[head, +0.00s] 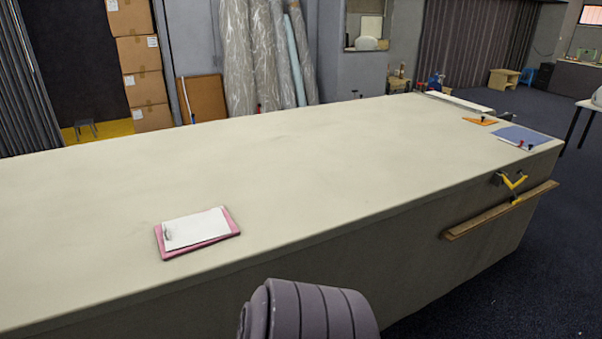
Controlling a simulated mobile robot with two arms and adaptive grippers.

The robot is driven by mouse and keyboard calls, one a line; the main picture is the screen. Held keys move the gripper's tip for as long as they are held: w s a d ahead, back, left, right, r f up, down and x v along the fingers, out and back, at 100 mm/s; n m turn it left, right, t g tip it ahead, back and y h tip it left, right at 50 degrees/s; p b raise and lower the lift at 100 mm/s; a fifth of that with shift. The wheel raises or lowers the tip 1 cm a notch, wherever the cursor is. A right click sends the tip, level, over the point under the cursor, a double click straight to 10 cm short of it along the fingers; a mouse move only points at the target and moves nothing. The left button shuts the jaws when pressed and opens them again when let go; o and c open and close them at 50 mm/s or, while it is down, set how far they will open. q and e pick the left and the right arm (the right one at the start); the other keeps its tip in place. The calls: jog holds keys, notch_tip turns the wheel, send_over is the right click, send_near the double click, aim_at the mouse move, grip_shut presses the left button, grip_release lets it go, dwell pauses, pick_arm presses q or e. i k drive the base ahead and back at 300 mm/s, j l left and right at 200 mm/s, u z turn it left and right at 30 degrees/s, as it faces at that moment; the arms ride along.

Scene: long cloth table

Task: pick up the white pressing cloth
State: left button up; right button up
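A flat white piece (195,229), which looks like the white pressing cloth, lies on a slightly larger pink flat item (228,236) near the table's front edge, left of the middle. The pink shows along its front and right sides. A small grey mark or object (168,231) shows at the white piece's left end; I cannot tell what it is. Neither of my grippers is in view.
The long cream table (300,150) is mostly bare around the white piece. At its far right end lie a blue sheet (522,134), an orange triangle (480,121) and a white strip (460,103). A wooden strip (490,216) juts from the table's front side.

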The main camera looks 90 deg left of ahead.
aim_at(181, 232)
jog(key=u, duration=3.5)
jog(key=i+j, duration=0.1)
jog(key=j, duration=0.15)
